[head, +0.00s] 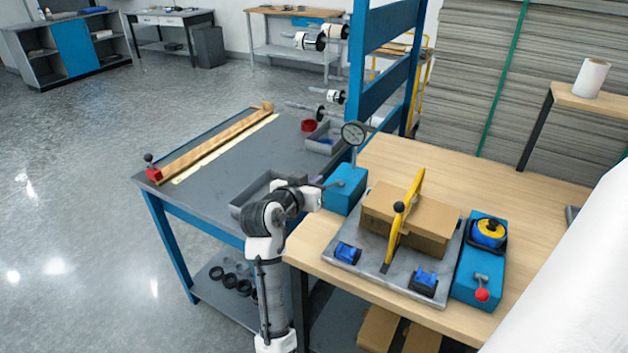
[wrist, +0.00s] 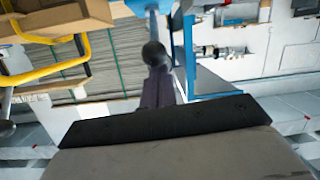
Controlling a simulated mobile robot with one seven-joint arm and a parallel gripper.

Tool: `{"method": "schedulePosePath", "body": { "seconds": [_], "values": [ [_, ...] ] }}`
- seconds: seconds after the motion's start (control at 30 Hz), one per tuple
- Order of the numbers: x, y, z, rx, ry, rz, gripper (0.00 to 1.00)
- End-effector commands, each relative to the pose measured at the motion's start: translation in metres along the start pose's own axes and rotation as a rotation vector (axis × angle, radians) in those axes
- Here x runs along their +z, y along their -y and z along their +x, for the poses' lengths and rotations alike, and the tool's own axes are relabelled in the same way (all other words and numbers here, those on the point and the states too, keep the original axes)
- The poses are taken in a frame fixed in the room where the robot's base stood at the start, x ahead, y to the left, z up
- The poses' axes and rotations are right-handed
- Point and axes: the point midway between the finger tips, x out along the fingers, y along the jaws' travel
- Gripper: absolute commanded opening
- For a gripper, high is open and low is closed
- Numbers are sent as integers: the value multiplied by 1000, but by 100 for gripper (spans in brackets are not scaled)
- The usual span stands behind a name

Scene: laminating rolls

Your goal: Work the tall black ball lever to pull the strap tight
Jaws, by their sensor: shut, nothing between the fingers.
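The black ball (head: 399,207) of a tall lever stands in front of the cardboard box (head: 425,232), against the yellow strap (head: 418,186). The strap arches over the box, its top above the lid. In the wrist view a dark round knob (wrist: 154,53) lies just past my shut, empty fingers (wrist: 158,90). I cannot tell which part this knob belongs to, or whether the fingers touch it.
A red-ball lever (head: 482,294) sits on another blue block at the right. Blue clamps (head: 348,252) flank the strap's front. The wooden table (head: 400,160) is clear behind the box.

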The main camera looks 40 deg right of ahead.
Motion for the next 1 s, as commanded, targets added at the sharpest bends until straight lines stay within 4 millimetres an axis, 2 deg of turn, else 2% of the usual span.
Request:
{"method": "schedulePosePath", "body": {
  "seconds": [0.67,1.0],
  "values": [
    [18,2,-3,8,-80,-3,0],
    [51,6,-5,22,-216,-8,0]
  ]
}}
